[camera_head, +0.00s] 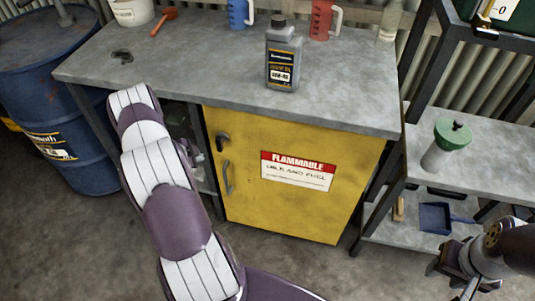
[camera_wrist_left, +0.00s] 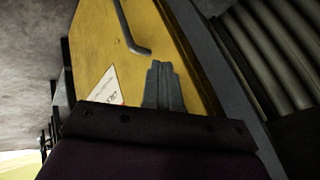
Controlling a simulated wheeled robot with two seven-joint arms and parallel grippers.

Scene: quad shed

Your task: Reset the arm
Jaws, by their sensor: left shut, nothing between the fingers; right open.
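My left arm (camera_head: 170,195) reaches up from the bottom of the head view, in front of the workbench and left of the yellow cabinet door (camera_head: 285,215). In the head view the arm largely hides its gripper. In the left wrist view my left gripper (camera_wrist_left: 162,68) is shut and empty, its grey fingers together in front of the yellow door (camera_wrist_left: 100,45). A bent door handle (camera_wrist_left: 131,30) shows beyond the fingertips; I cannot tell the exact gap. My right gripper (camera_head: 463,280) is open at the lower right of the head view, partly cut off.
The workbench (camera_head: 190,65) carries an oil bottle (camera_head: 283,60), a blue jug (camera_head: 238,13), a red jug (camera_head: 321,18) and an orange tool (camera_head: 163,20). A blue drum (camera_head: 60,95) stands left. A shelf rack (camera_head: 490,155) stands right. Floor (camera_head: 90,240) is clear at lower left.

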